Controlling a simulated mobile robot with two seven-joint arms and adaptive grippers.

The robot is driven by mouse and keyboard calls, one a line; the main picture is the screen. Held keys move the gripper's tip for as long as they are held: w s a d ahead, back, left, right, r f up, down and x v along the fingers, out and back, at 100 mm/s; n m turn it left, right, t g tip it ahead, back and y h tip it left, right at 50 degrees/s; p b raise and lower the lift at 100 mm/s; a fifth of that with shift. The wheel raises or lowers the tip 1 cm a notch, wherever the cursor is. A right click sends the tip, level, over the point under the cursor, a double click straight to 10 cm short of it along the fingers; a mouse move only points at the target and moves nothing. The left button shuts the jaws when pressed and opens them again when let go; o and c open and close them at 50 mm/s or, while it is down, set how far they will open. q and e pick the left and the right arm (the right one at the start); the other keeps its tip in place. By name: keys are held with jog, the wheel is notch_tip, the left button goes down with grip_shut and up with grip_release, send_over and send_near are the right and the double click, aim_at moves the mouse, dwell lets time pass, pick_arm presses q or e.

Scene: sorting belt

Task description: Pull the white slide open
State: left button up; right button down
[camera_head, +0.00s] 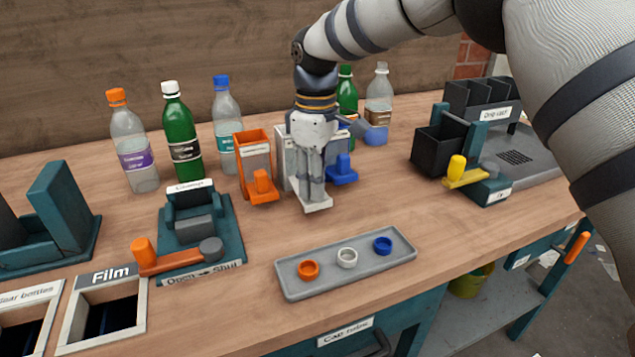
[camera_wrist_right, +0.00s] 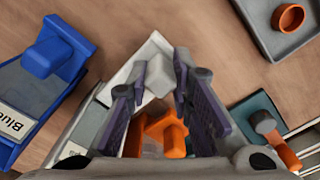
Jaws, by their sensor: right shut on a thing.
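The white slide (camera_head: 318,207) projects a little from the front of its white housing (camera_head: 281,158), between the orange slide (camera_head: 262,188) and the blue slide (camera_head: 343,170). My right gripper (camera_head: 312,198) points down over it and hides most of the housing. In the right wrist view, the white knob (camera_wrist_right: 157,68) sits between the two dark fingers of my right gripper (camera_wrist_right: 153,88), which is shut on it. The white slide's plate (camera_wrist_right: 128,72) shows beside the knob. My left gripper is not in view.
A grey tray (camera_head: 290,283) with orange, white and blue caps lies in front. Several bottles (camera_head: 181,130) stand behind. A lever stand (camera_head: 207,220) is at left, a black bin (camera_head: 438,148) at right. Bare wood lies between slide and tray.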

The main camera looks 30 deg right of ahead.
jog(key=shift+s+f, duration=0.15)
jog(key=shift+s, duration=0.05)
jog(key=c, duration=1.7)
grip_release()
jog(key=shift+s, duration=0.1)
jog(key=shift+r, duration=0.2)
notch_tip(320, 180, up, 12)
jog(key=shift+f, duration=0.1)
